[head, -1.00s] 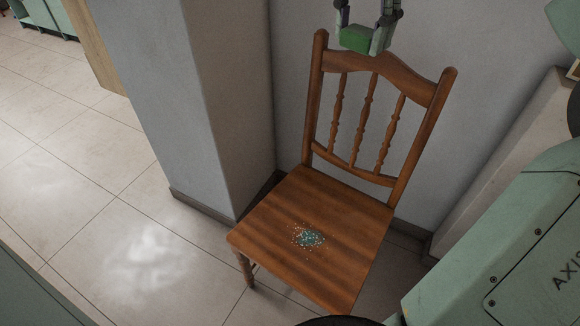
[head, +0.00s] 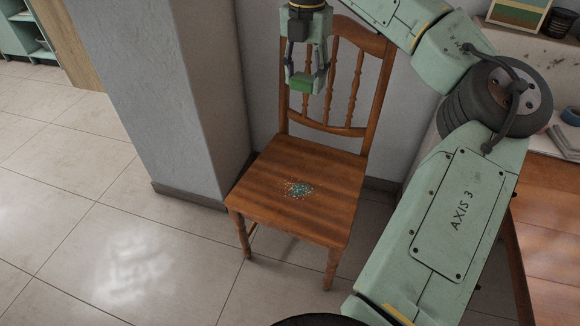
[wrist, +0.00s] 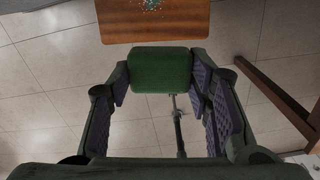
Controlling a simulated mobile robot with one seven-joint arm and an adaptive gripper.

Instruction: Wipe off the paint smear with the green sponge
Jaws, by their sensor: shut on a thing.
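The paint smear (head: 299,190) is a speckled patch of teal with pale and orange dots on the seat of a wooden chair (head: 262,205). It also shows at the top edge of the wrist view (wrist: 150,4). My gripper (head: 306,84) is shut on the green sponge (head: 300,87), in front of the chair's backrest and above the seat, apart from it. In the wrist view the sponge (wrist: 160,72) sits between the two finger pads, with the seat's edge beyond it.
A grey wall pillar (head: 170,100) stands left of the chair. A wooden table (head: 555,240) with items on it is at the right. Tiled floor (head: 70,210) lies open at the left. My arm covers much of the right side.

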